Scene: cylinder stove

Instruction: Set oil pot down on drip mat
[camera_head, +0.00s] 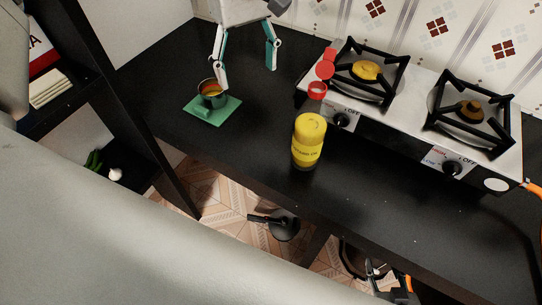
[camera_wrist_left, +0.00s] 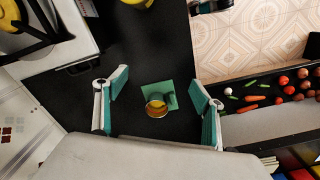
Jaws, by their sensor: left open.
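The oil pot (camera_head: 211,97), a small dark pot with yellow-orange inside, appears to stand upright on the green drip mat (camera_head: 229,110) at the left of the black counter. In the left wrist view the pot (camera_wrist_left: 156,108) overlaps one side of the mat (camera_wrist_left: 170,88), between my spread fingers. My left gripper (camera_head: 246,78) is open above and behind the pot, with one finger close to its rim in the head view; the wrist view (camera_wrist_left: 158,92) shows clear gaps on both sides. My right gripper (camera_head: 378,272) is partly visible low at the bottom; its jaws are unclear.
A yellow bottle (camera_head: 308,142) stands near the counter's front edge. A two-burner stove (camera_head: 415,112) fills the back right, with red objects (camera_head: 322,78) at its left end. A dark shelf (camera_head: 95,75) stands at the left. A black pan (camera_head: 284,229) shows below the counter.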

